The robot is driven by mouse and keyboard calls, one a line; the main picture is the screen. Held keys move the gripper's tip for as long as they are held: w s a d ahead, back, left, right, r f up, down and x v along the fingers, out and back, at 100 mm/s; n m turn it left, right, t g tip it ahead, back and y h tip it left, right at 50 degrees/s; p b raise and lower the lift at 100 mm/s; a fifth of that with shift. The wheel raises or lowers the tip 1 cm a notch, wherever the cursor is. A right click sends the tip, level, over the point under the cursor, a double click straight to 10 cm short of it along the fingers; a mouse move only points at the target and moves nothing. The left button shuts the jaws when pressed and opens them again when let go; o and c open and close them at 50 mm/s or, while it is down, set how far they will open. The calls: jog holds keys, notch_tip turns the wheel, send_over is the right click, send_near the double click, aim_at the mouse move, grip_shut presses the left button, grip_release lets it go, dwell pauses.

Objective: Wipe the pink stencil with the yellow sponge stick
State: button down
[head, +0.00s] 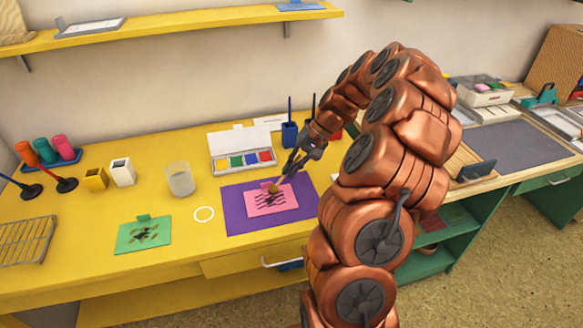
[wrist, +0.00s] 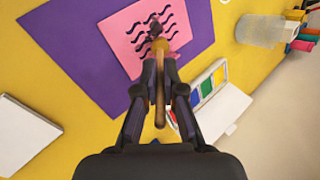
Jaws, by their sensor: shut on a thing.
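The pink stencil (head: 290,202) lies on a purple mat (head: 238,218) on the yellow bench and carries dark wavy lines. In the wrist view the stencil (wrist: 124,44) also shows a dark smudge beside the sponge. My gripper (wrist: 160,80) is shut on the yellow sponge stick (wrist: 160,104), whose handle runs back between the fingers. Its yellowish sponge end (wrist: 160,46) is over the stencil's edge area; whether it touches is hard to tell. In the head view my gripper (head: 288,170) comes down at the stencil's upper right.
A cloudy cup (head: 180,179) and an open paint box (head: 240,150) stand behind. A blue holder (head: 289,134) stands close to my gripper. The bench's front strip is clear.

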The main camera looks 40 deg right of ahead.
jog(key=shift+f, duration=0.45)
dwell(0.6)
jog(key=shift+w+a+b, duration=0.25)
jog(key=shift+a+b, duration=0.05)
jog(key=shift+a, duration=0.25)
jog(key=shift+a, duration=0.1)
jog(key=shift+w+a, duration=0.25)
jog(key=shift+a, duration=0.2)
jog(key=shift+s+d+b, duration=0.25)
jog(key=shift+d+b, duration=0.05)
jog(key=shift+d, duration=0.3)
jog(key=shift+s+d, duration=0.25)
jog(key=shift+d, duration=0.3)
